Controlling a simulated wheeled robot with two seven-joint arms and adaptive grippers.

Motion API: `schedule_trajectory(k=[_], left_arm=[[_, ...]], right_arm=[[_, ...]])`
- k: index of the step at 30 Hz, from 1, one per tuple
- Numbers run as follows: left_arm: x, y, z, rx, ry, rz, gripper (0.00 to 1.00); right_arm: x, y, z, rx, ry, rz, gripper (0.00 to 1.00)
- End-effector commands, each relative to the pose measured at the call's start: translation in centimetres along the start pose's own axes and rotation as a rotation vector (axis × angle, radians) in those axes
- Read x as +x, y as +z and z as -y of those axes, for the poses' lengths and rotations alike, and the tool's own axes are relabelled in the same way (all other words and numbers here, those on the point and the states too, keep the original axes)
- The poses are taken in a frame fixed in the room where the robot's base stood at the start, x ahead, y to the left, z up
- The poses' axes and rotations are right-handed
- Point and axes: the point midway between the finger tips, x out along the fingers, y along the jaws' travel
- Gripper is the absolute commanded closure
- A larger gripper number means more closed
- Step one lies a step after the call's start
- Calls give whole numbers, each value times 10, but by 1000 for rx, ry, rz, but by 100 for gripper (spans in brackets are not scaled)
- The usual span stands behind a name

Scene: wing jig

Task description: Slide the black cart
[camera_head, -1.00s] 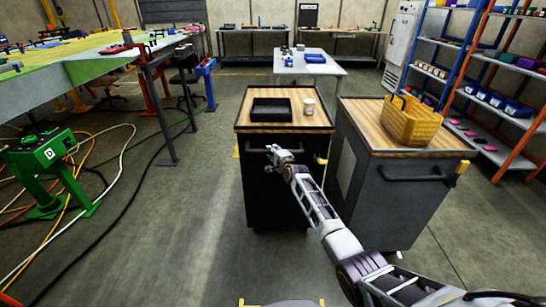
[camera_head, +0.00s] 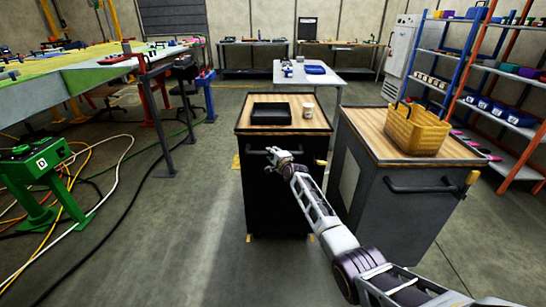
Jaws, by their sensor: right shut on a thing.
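The black cart (camera_head: 262,205) stands ahead in the middle of the head view. It has a wooden top with a black tray (camera_head: 271,114) and a white cup (camera_head: 308,110) on it. A dark handle bar (camera_head: 259,152) runs along its near side, below the top. My right gripper (camera_head: 275,153) is at this handle and shut on it; the arm reaches in from the lower right. The fingertips are small and partly hidden against the dark front. My left gripper is not in view.
A grey cart (camera_head: 383,222) with a yellow basket (camera_head: 417,130) stands close on the right. A green stand (camera_head: 40,185) and loose cables lie on the left floor. A white table (camera_head: 305,77) stands behind the black cart.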

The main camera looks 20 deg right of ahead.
Motion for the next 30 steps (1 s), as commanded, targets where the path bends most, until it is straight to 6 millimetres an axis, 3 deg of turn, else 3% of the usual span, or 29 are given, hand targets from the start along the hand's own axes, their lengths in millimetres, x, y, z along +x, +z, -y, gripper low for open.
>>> schedule_trajectory(k=[14,15,20,30], left_arm=[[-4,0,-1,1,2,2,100],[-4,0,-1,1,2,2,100],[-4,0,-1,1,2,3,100],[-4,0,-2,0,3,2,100]], right_arm=[[1,-3,5,-1,-6,-3,100],[1,-3,5,-1,-7,-3,77],[1,-2,4,-1,-6,-3,57],[1,-1,2,-1,-2,-1,57]])
